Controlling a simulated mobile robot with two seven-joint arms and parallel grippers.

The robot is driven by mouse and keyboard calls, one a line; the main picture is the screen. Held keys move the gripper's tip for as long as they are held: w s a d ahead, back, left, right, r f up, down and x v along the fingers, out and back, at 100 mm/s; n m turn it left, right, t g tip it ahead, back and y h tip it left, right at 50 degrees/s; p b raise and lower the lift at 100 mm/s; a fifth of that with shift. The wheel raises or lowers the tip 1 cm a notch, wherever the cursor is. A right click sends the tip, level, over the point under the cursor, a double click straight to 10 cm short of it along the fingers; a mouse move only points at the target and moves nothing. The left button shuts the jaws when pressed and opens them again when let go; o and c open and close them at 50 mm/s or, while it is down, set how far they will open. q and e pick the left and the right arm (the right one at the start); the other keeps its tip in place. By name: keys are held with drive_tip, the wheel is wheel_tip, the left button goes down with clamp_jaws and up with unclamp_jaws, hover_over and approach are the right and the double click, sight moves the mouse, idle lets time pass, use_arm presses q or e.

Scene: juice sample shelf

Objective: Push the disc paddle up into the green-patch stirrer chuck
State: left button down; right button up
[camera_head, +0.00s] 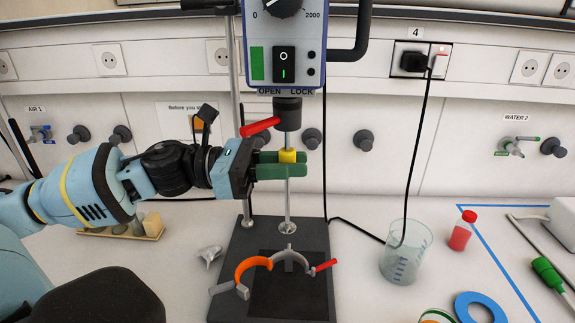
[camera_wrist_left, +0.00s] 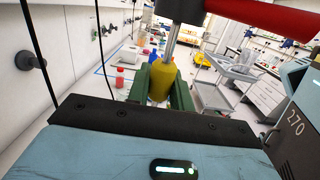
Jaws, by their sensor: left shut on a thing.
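The stirrer with the green patch (camera_head: 257,63) hangs at the top centre, its dark chuck (camera_head: 288,113) below and a red lever (camera_head: 260,127) pointing left. My left gripper (camera_head: 287,165) is shut on the yellow collar of the disc paddle (camera_head: 287,157), with green fingers on both sides. The paddle's thin shaft is upright under the chuck, and its small disc (camera_head: 287,228) is at the lower end. In the left wrist view, the yellow collar (camera_wrist_left: 161,82) sits between the fingers, and bare shaft runs up to the chuck (camera_wrist_left: 180,9). How far the tip enters is hidden. My right gripper is out of view.
A beaker (camera_head: 407,252) and red bottle (camera_head: 462,231) stand to the right. A black cable (camera_head: 420,130) hangs from the wall socket.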

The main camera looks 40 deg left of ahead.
use_arm(q)
drive_tip(key=shift+r, duration=0.6)
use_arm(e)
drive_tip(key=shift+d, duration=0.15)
use_arm(q)
drive_tip(key=c, duration=1.2)
unclamp_jaws()
drive_tip(key=shift+o, duration=0.2)
drive_tip(key=shift+s+a+r+p, duration=0.1)
drive_tip(key=shift+s+a+p, duration=0.2)
drive_tip(key=shift+a+p, duration=0.15)
drive_tip(key=p+v, duration=0.1)
drive_tip(key=v, duration=0.5)
drive_tip(key=shift+s+a+p, duration=0.2)
drive_tip(key=shift+a+p, duration=0.1)
drive_tip(key=shift+p, duration=0.05)
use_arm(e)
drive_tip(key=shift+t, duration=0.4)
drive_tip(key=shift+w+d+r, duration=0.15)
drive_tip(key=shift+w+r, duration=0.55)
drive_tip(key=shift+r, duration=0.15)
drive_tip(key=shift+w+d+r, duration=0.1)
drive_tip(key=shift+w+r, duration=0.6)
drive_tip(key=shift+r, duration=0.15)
